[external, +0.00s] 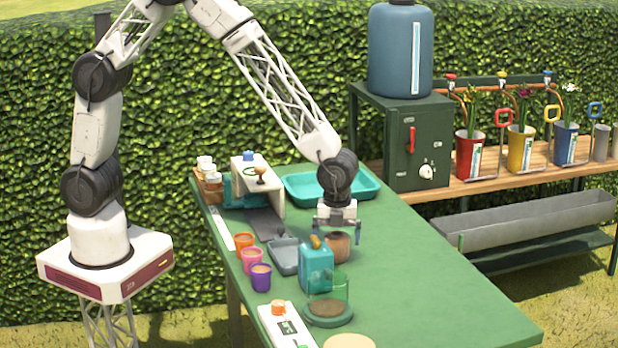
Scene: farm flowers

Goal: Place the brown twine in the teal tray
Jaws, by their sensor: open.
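A brown, rounded thing, which I take to be the brown twine (338,247), stands on the green table, just right of a teal box. My gripper (338,234) is directly above it, pointing down and open, with a finger at either side of its top. I cannot tell whether the fingers touch it. The teal tray (306,190) lies at the back of the table, behind my gripper. Its visible floor looks empty; my wrist hides part of it.
The teal box (316,270) and a green dish with brown contents (328,309) are close by. Orange, pink and purple cups (252,262) stand left. A white stand (259,180) is beside the tray. The right side of the table (430,270) is clear.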

